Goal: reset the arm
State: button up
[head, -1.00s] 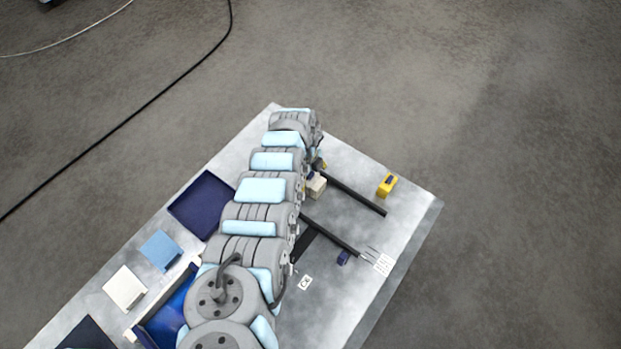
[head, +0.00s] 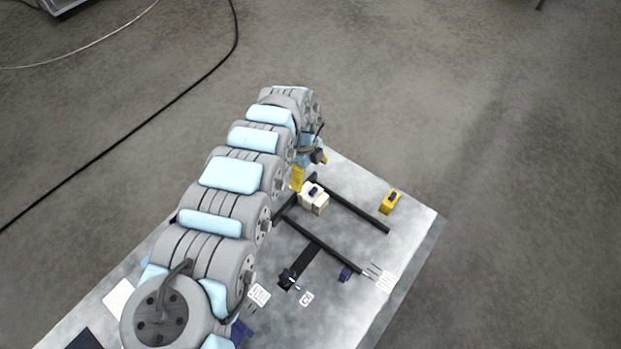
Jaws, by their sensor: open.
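My arm (head: 230,174) reaches from the lower left up over the table in the head view. My gripper (head: 311,172) hangs at its far end, partly hidden by the arm's last links. Its yellow fingers are apart, and I see nothing between them. It is above the far part of the table, just beyond a small cream block (head: 313,199) with a dark piece on top.
Black bars (head: 352,206) form a frame on the grey table (head: 415,222). A yellow block (head: 390,202) stands at right, and a small dark blue block (head: 345,273) lies near the front bar. White labels (head: 307,298) lie nearby.

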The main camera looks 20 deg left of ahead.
jog(key=shift+r, duration=0.35)
